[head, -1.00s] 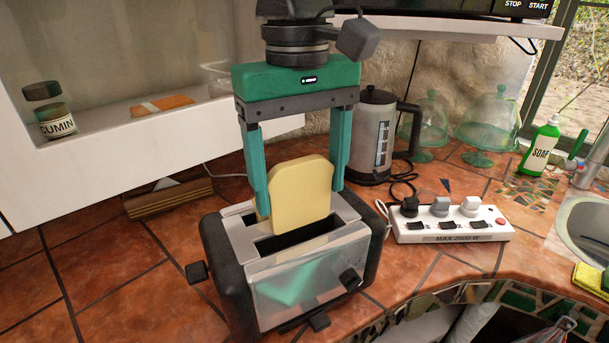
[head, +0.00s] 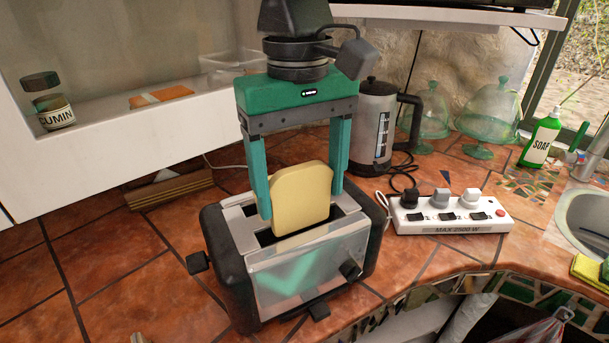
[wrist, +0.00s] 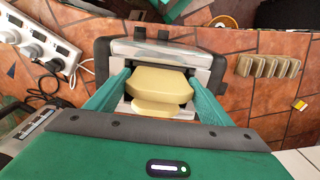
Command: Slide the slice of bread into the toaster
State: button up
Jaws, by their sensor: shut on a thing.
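The pale yellow slice of bread (head: 301,197) is upright between the teal fingers of my gripper (head: 299,203), which are shut on its sides. The toaster (head: 298,278), silver with black ends, stands directly below on the counter. The slice's lower edge is at the nearer slot; I cannot tell how far it has entered. In the wrist view, the slice (wrist: 160,83) shows between the fingers over the toaster (wrist: 190,50). A smaller yellow shape appears just below it there; I cannot tell whether it is part of the same slice.
A power strip (head: 450,229) with plugs lies right of the toaster, and a kettle (head: 372,130) stands behind. A wooden holder (head: 170,189) is at the back left. Tiles left of the toaster are mostly clear.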

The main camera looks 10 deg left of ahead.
jog(key=shift+f, duration=1.15)
jog(key=o, duration=0.5)
dwell(0.5)
jog(key=o, duration=0.4)
jog(key=shift+w+a+r, duration=0.1)
jog(key=shift+r, duration=2.5)
jog(key=shift+w+a+r, duration=0.1)
jog(key=shift+r, duration=2.5)
jog(key=shift+r, duration=0.15)
jog(key=shift+d, duration=0.1)
